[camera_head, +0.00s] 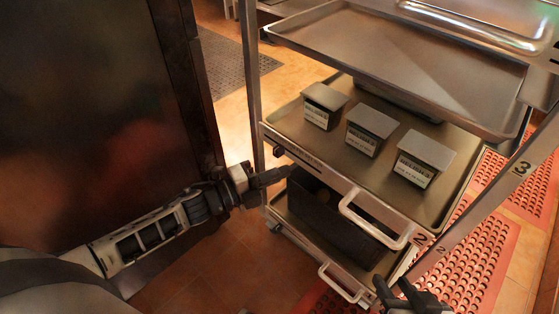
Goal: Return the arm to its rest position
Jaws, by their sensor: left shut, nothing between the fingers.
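My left arm (150,234) comes in from the left and reaches toward the metal cart. My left gripper (286,173) is shut and empty, beside the cart's left post and just in front of its middle shelf edge. From this view I cannot tell whether it touches the cart. My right gripper (393,284) shows at the bottom edge, in front of the cart's lower right part. Its two dark fingers are apart, with nothing visible between them. Most of my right arm is out of view.
The cart's middle shelf (290,117) holds three labelled metal boxes (369,131). An empty tray (390,55) lies above. A dark bin (335,205) sits below. Handles (375,222) jut forward. A dark panel (90,110) stands left; tiled floor (215,262) is open between.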

